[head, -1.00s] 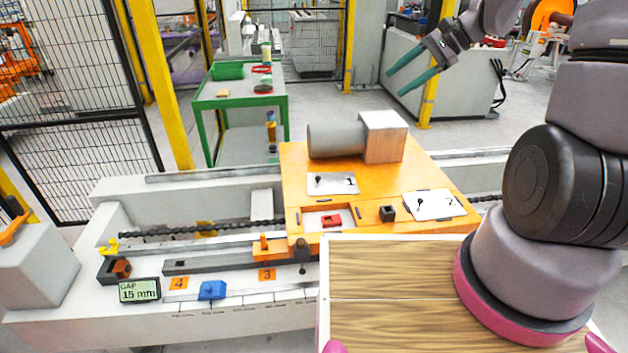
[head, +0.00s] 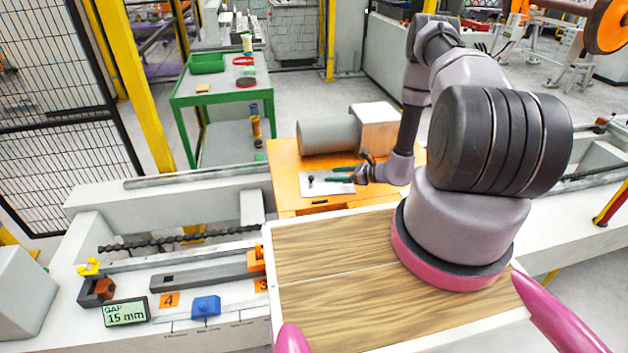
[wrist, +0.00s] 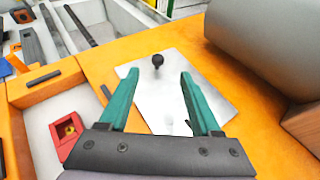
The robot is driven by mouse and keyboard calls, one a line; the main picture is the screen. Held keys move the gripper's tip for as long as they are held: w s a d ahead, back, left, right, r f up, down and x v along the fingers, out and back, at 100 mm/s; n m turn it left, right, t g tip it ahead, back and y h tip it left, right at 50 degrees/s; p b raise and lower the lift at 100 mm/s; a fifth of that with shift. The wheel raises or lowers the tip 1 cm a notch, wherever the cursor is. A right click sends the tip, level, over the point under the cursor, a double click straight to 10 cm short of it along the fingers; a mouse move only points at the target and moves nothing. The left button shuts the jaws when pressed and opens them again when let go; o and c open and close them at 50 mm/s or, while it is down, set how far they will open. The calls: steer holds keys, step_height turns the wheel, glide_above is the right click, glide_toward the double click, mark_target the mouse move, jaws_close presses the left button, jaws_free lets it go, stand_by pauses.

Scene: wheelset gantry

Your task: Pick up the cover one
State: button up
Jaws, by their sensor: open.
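Cover one is a pale metal plate (head: 322,190) with a small black knob. It lies flat on the orange table (head: 285,190), in front of the grey cylinder. In the wrist view the plate (wrist: 185,62) lies under and beyond my fingers, and its black knob (wrist: 157,61) stands up near its far edge. My gripper (head: 328,174) is open and empty, with two teal fingers. In the wrist view its fingertips (wrist: 160,74) are spread to either side, with the knob roughly centred just beyond them. The height between fingers and plate is hard to tell.
A grey cylinder (head: 328,136) with a pale block (head: 376,125) stands behind the plate. A red block (wrist: 69,130) sits in a recess at the wrist view's left. My arm hides the table's right part. A green table (head: 215,95) stands beyond.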

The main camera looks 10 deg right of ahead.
mark_target(310, 176)
steer(key=x, duration=0.2)
steer(key=f+x, duration=0.1)
steer(key=x, duration=0.2)
steer(key=shift+a, duration=0.15)
steer(key=shift+x, duration=2.95)
steer(key=shift+r, duration=0.15)
jaws_close()
